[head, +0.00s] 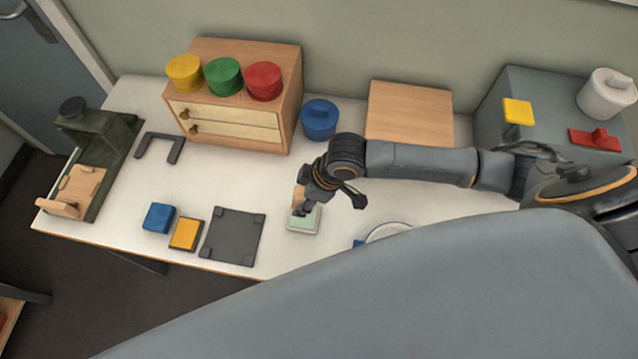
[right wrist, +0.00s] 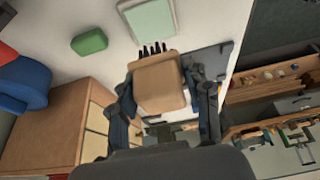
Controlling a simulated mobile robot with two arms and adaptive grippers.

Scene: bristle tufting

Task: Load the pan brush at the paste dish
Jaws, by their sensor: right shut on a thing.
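My right gripper (head: 303,207) is shut on the pan brush, a tan wooden block (right wrist: 157,84) with a few dark bristle tufts. In the right wrist view the jaws (right wrist: 165,95) grip the block from both sides, and the tufts point toward the paste dish (right wrist: 150,22). In the head view the paste dish (head: 307,222), a square pale-green dish with a light rim, lies on the table under the gripper, partly hidden by it. I cannot tell whether the tufts touch it; a small gap shows in the wrist view. My left gripper is not in view.
A dark mat (head: 233,237), an orange-topped block (head: 186,234) and a blue block (head: 159,218) lie left of the dish. A drawer cabinet (head: 290,110) and blue pot (head: 319,120) stand behind. A green block (right wrist: 89,42) lies near the dish. A rimmed plate (head: 390,230) is at right.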

